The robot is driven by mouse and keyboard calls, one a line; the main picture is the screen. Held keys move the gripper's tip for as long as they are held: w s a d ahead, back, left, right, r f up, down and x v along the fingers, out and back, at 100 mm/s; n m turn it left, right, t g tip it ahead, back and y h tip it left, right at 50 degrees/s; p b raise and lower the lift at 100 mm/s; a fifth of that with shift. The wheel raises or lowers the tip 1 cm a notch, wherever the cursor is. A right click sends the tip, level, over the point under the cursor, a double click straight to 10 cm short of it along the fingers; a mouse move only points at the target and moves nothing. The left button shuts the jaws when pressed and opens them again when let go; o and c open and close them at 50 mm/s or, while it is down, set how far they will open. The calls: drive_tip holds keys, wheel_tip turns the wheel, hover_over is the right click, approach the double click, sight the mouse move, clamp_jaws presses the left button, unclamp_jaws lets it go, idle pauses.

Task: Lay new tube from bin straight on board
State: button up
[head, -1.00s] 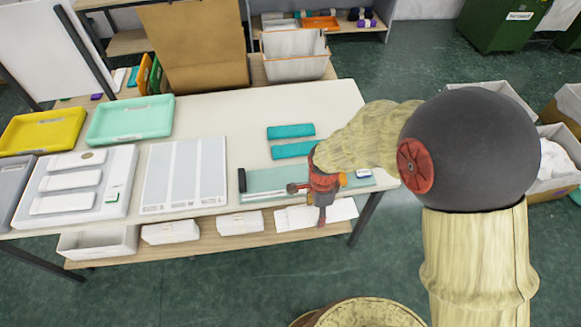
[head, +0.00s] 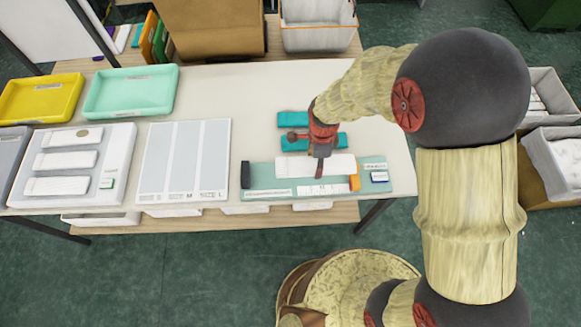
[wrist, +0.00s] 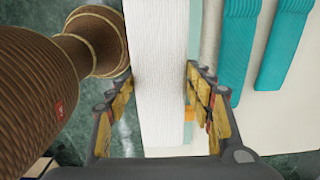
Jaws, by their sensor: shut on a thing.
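My gripper (head: 320,160) is shut on a white ribbed tube (head: 290,167). In the wrist view the tube (wrist: 160,75) runs lengthwise between the two fingers (wrist: 160,95). In the head view the tube lies roughly parallel to the long pale green board (head: 225,195), over its back edge near the right half. I cannot tell whether it touches the board. The board has a black block (head: 245,174) at its left end and an orange block (head: 354,178) close to the tube's right end. My gripper hides the tube's middle. I cannot tell which bin it came from.
Two teal knitted pieces (head: 292,119) lie behind the board, partly under my gripper. A grey-striped panel (head: 184,160) and a white tray (head: 120,145) with several white pieces lie left. Green (head: 130,92) and yellow (head: 40,98) trays stand behind. The back right tabletop is clear.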

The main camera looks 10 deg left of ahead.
sight(304, 161)
drive_tip(key=a, duration=0.1)
drive_tip(key=a+f, duration=0.2)
drive_tip(key=a, duration=0.1)
drive_tip(key=shift+w, duration=0.15)
drive_tip(key=a+f, duration=0.4)
drive_tip(key=f, duration=0.1)
drive_tip(key=shift+w+a, duration=0.15)
drive_tip(key=shift+a, duration=0.15)
drive_tip(key=shift+a+f, duration=0.5)
drive_tip(key=shift+f, duration=1.55)
drive_tip(key=shift+f, duration=0.15)
drive_tip(key=o, duration=0.8)
drive_tip(key=shift+o, duration=0.3)
